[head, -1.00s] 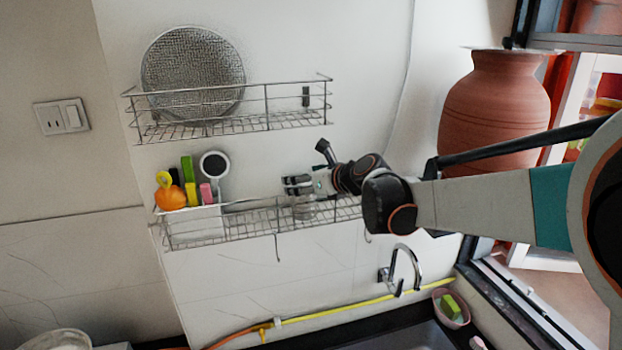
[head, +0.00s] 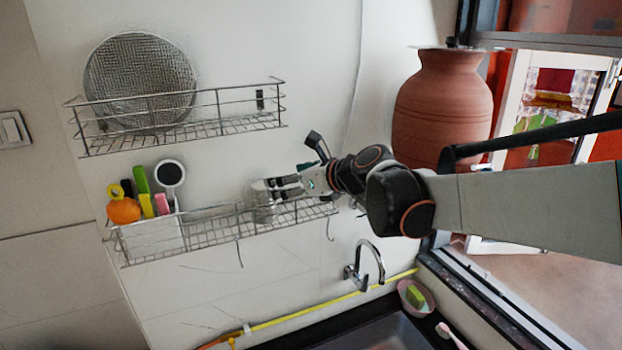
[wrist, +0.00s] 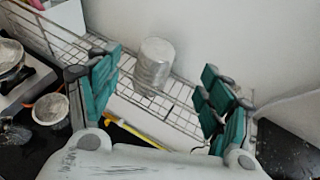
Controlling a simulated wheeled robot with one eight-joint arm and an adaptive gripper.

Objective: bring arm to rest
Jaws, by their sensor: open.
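My gripper (head: 272,186) is at the lower wire rack (head: 210,232) in the head view, pointing left with its fingers near a metal cup. In the wrist view my gripper (wrist: 160,98) is open, its teal-padded fingers spread wide with nothing between the pads. The metal cup (wrist: 154,62) stands upright in the rack beyond the fingertips. It also shows partly behind the fingers in the head view (head: 264,212). My arm reaches in from the right of the head view, in front of the clay pot (head: 440,105).
An upper wire rack (head: 205,128) with a round mesh sieve (head: 140,80) is above left. A faucet (head: 368,262), yellow hose (head: 300,315) and sink (head: 385,335) are below. A window frame (head: 490,300) is at the right. Open air lies between rack and faucet.

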